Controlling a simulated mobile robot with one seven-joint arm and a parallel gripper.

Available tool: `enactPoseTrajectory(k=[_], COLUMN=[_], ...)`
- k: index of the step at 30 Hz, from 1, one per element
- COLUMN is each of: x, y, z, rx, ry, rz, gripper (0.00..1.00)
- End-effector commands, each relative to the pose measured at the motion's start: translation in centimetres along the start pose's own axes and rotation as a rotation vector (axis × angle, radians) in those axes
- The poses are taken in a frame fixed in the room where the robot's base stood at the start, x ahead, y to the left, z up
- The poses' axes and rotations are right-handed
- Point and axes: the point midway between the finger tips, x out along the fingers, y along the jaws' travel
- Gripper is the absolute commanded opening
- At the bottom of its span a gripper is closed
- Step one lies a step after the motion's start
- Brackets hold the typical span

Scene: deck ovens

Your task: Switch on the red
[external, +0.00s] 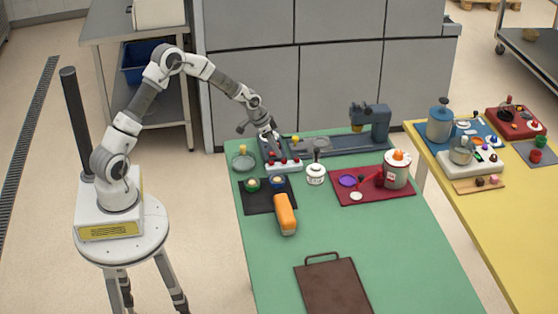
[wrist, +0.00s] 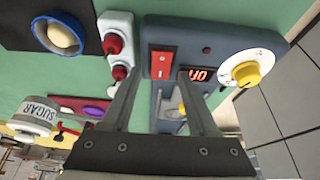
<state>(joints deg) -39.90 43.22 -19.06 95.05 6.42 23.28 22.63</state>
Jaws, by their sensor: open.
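A red rocker switch (wrist: 162,65) sits on a dark blue-grey panel (wrist: 215,30) in the wrist view. It bears a white mark, and a lit red display (wrist: 198,75) with upside-down characters sits beside it. A yellow knob on a white dial (wrist: 246,73) is to the right. My gripper (wrist: 160,88) is open and empty, its fingers pointing at the panel just below the switch in the picture. I cannot tell whether they touch it. In the external view my gripper (external: 273,150) is over the panel at the table's back left and hides the switch.
A white box with red knobs (external: 283,165) stands right in front of the panel. A sugar jar (external: 316,174), a black mat (external: 262,203) with round pots and an orange-topped canister (external: 397,170) are near.

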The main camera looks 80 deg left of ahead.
Motion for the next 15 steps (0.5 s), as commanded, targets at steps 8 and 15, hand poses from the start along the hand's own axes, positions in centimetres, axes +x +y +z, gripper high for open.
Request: enactPoseTrajectory(k=[8,15], x=[-0.01,-0.03], y=[-0.01,-0.01], z=[-0.01,-0.01], rx=[0.0,0.0], ry=[0.0,0.0], rz=[0.0,0.0], gripper=[0.49,0.06])
